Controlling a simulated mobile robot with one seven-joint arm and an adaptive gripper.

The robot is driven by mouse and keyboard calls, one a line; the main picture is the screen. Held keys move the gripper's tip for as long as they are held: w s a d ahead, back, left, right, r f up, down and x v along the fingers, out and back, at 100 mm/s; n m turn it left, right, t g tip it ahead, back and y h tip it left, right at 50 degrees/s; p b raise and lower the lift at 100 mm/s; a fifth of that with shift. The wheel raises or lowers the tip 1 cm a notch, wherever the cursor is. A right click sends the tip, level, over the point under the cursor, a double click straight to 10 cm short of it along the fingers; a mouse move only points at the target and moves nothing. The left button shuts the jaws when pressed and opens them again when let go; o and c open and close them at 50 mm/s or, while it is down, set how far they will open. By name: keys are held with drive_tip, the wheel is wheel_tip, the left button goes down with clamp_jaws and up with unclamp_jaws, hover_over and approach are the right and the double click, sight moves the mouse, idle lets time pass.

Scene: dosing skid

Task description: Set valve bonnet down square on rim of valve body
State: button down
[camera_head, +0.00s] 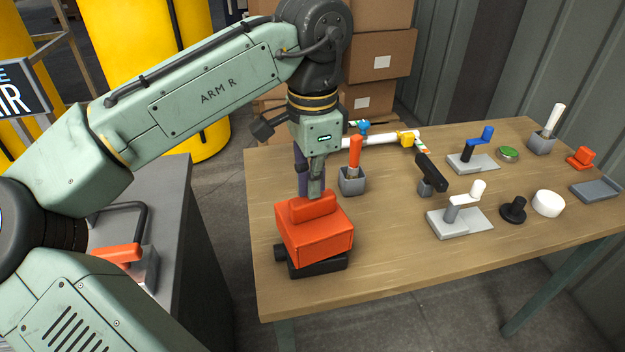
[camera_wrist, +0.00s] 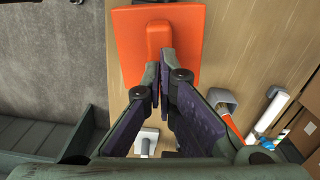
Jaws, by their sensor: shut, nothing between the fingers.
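The valve bonnet (camera_head: 315,238) is an orange-red block with a raised grip bar on top. It sits over the black valve body (camera_head: 320,264), whose lower part and a stub at its left show below it. The bonnet's lower edge looks a little turned against the body; the rim is hidden, so I cannot tell if it sits flush. In the wrist view the bonnet (camera_wrist: 190,60) fills the top middle. My gripper (camera_head: 313,192) is over the bonnet's bar; in the wrist view its fingertips (camera_wrist: 160,70) are together at the bar's near end, holding nothing.
A grey cup with an orange-handled tool (camera_head: 353,182) stands close right of my gripper. White pipe with a yellow fitting (camera_head: 408,139), a black-handled tool (camera_head: 430,172), crank fixtures (camera_head: 460,222) and a white cap (camera_head: 548,203) lie farther right. The table's front middle is clear.

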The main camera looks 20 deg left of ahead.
drive_tip(key=shift+f, duration=0.55)
drive_tip(key=shift+r, duration=0.1)
wheel_tip(320, 180, up, 3)
drive_tip(key=p, duration=0.3)
wheel_tip(320, 180, up, 12)
idle(0.6)
drive_tip(key=shift+f, duration=0.25)
wheel_tip(320, 180, down, 8)
drive_tip(key=shift+r, duration=0.1)
wheel_tip(320, 180, down, 6)
drive_tip(key=b, duration=0.7)
drive_tip(key=shift+r, duration=0.1)
